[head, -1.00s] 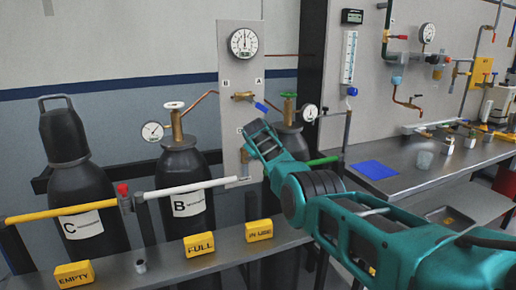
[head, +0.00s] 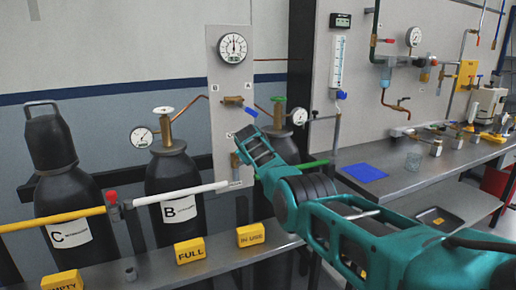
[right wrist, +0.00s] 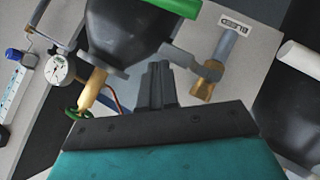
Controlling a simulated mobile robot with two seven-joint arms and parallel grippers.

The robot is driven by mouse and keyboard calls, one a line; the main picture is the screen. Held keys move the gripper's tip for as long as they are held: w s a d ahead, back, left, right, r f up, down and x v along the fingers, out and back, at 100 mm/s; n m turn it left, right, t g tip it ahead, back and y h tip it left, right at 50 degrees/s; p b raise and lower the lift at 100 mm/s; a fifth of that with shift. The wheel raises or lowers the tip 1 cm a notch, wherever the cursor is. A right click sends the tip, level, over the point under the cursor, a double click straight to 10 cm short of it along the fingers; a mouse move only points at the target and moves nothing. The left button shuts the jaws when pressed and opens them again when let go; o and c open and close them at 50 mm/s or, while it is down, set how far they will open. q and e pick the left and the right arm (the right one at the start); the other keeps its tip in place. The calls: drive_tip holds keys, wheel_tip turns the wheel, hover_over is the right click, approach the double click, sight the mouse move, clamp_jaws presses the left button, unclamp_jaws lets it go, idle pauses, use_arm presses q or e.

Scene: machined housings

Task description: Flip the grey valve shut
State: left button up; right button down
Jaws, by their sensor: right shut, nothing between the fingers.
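A valve with a brass body (right wrist: 203,88) and a grey lever (right wrist: 190,62) sits on a grey pipe (right wrist: 228,45) in the right wrist view. In the head view its brass part (head: 236,160) shows at the lower panel, partly hidden by my right gripper. My right gripper (head: 242,143) is in front of the panel's lower part. In the right wrist view its fingers (right wrist: 158,78) are together and empty, to the left of the lever. I cannot tell whether they touch it. My left gripper is not in view.
A blue-handled brass valve (head: 232,100) is on the panel (head: 225,75) above my gripper. Yellow blocks (head: 250,235) sit on the front ledge. A bench (head: 400,170) with fittings is at right.

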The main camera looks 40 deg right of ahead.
drive_tip(key=s+a+r+p, duration=0.1)
drive_tip(key=s+r+p, duration=0.1)
drive_tip(key=s+r, duration=0.5)
drive_tip(key=shift+a+r, duration=0.3)
drive_tip(key=shift+r, duration=1.75)
drive_tip(key=shift+f, duration=0.1)
drive_tip(key=s+a+f+n+t+y, duration=0.1)
drive_tip(key=s+a+f, duration=0.3)
drive_tip(key=f, duration=0.5)
drive_tip(key=s+a+f+n+t+y, duration=0.1)
drive_tip(key=s+a+f, duration=0.1)
drive_tip(key=a+f, duration=0.5)
drive_tip(key=s+a+f+n+t+y, duration=0.1)
drive_tip(key=s+a+f+y, duration=0.3)
drive_tip(key=f, duration=0.6)
drive_tip(key=s+a+f+y, duration=0.2)
drive_tip(key=s+a+f, duration=0.2)
drive_tip(key=s+a, duration=0.5)
drive_tip(key=s+a+f+y, duration=0.2)
drive_tip(key=s+a+f, duration=0.3)
drive_tip(key=s+a, duration=0.4)
drive_tip(key=s, duration=0.5)
drive_tip(key=shift+s+a+f+m, duration=0.15)
drive_tip(key=shift+a+f+m, duration=0.15)
drive_tip(key=shift+a+m, duration=0.1)
